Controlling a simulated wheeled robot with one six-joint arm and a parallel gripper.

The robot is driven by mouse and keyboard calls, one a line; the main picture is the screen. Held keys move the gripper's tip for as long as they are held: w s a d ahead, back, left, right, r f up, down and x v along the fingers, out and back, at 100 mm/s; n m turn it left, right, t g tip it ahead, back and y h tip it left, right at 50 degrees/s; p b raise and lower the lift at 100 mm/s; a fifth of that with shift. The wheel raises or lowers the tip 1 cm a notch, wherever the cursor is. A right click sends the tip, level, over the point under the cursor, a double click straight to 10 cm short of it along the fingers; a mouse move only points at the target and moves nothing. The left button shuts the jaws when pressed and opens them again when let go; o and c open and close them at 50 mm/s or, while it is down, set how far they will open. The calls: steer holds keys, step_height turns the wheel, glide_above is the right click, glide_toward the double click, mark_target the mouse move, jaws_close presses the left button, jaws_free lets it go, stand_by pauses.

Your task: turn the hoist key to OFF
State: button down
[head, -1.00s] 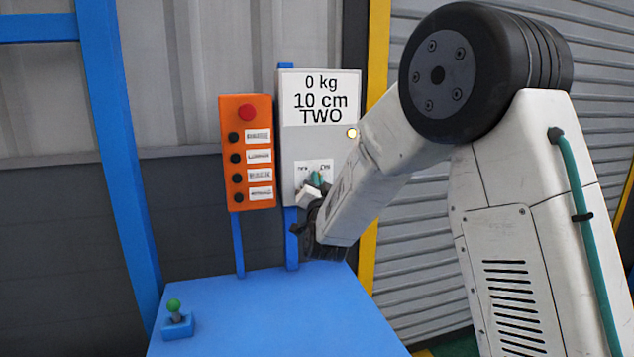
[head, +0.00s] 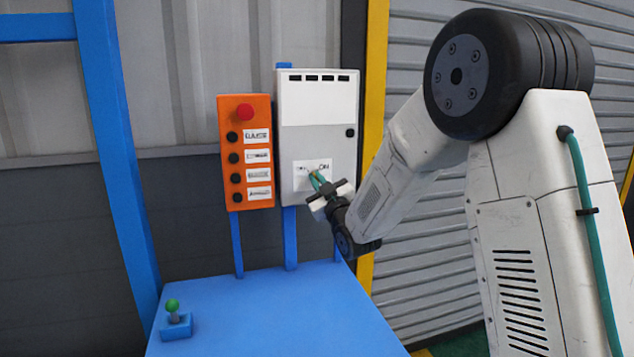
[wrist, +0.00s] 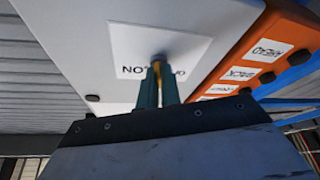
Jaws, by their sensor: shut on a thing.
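The hoist key is a small brass-coloured piece (wrist: 158,66) in the wrist view, in front of the white OFF/ON label (wrist: 128,45). My gripper (wrist: 158,88) has its two green fingers shut on the key, one on each side. In the head view my gripper (head: 316,180) reaches the lower part of the grey hoist box (head: 295,145), just below the OFF/ON label (head: 328,166). The key is hidden or too small to make out there. The box's display panel (head: 318,104) is blank and the round lamp (head: 350,132) at its right is dark.
An orange button box (head: 229,180) with a red button (head: 244,112) stands close to the left of the grey box. A blue table (head: 270,310) carries a green-knobbed lever (head: 172,318). A yellow post (head: 375,100) stands to the right.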

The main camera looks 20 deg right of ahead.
steer(key=shift+d+r+n+g+y, duration=0.1)
steer(key=shift+n+g+y, duration=0.3)
steer(key=shift+n, duration=0.9)
steer(key=shift+r+n+g+y, duration=0.15)
steer(key=shift+n+y, duration=0.45)
steer(key=shift+n, duration=0.7)
steer(key=shift+f, duration=0.1)
steer(key=c, duration=1.6)
jaws_free()
steer(key=shift+w+f, duration=0.1)
steer(key=v, duration=0.8)
